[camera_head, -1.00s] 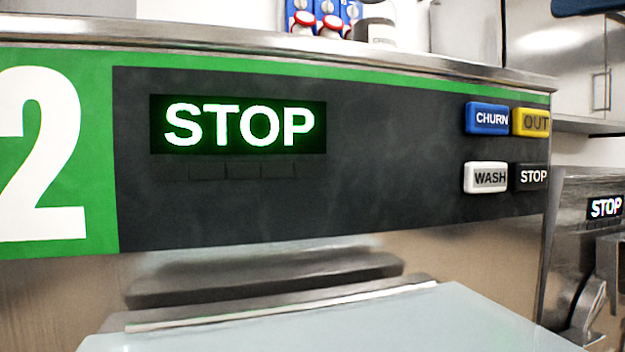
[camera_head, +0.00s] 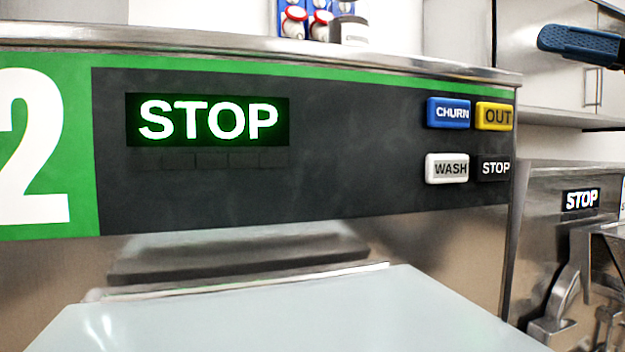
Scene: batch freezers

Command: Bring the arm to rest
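A dark blue, ribbed piece (camera_head: 580,43) shows at the upper right, in front of the steel cabinets. It appears to be part of my gripper or arm. I cannot make out two separate fingertips, so whether the gripper is open or shut does not show. It is apart from the machine panel and above and right of its buttons. I see nothing held.
A machine front with a dark panel (camera_head: 350,150) and a lit green STOP display (camera_head: 208,120) fills the view. Its buttons are CHURN (camera_head: 448,113), OUT (camera_head: 495,116), WASH (camera_head: 447,168) and STOP (camera_head: 495,168). A pale lid (camera_head: 270,315) juts out below. Another machine (camera_head: 560,240) stands right.

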